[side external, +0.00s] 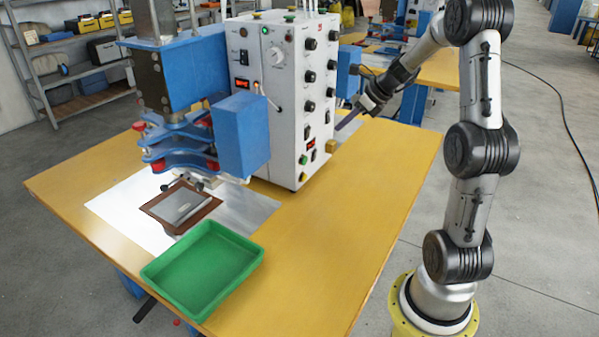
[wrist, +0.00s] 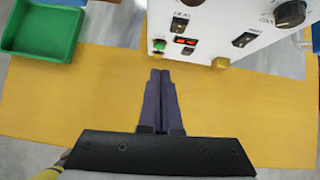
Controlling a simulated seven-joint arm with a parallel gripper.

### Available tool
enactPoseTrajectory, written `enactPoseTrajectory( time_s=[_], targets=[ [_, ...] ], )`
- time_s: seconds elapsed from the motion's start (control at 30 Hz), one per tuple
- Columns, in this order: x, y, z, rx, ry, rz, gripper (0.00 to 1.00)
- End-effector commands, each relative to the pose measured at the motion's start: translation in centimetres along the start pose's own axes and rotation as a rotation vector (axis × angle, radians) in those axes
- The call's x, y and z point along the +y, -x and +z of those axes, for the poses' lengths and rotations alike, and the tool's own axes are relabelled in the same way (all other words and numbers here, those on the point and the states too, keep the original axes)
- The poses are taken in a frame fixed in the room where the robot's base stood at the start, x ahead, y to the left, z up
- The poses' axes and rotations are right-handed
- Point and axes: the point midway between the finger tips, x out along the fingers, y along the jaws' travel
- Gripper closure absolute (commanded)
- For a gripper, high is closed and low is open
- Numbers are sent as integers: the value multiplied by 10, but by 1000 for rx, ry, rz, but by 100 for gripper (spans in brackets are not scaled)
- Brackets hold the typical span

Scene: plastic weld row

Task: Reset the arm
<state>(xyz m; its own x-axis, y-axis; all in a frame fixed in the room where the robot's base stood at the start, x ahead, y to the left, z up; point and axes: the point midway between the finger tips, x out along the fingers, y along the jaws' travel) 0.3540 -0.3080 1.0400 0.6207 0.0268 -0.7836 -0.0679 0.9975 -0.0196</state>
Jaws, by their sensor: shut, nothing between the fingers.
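My gripper (side external: 350,118) is at the right side of the white control box, above the far right part of the yellow table, at the end of my raised arm. In the wrist view its two dark fingers (wrist: 161,78) are together with nothing between them. They point toward the lower part of the box's panel, which has a green button and small red displays. I cannot tell the exact gap between the fingertips and the panel.
The white control box (side external: 299,130) and blue welding press (side external: 180,80) stand on the yellow table (side external: 330,240). A green tray (side external: 205,268) is at the front, empty. A brown frame (side external: 160,217) with a grey piece lies under the press. The table's right half is clear.

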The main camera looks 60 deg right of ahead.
Motion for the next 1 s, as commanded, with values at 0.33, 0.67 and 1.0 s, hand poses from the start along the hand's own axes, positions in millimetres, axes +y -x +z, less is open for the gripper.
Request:
enactPoseTrajectory(
  time_s=[0.33,0.67,1.0],
  targets=[
    [200,61,89,-82,683,105,100],
    [339,143,-2,-121,1914,157,100],
    [322,150,-95,30,2911,250,100]
  ],
)
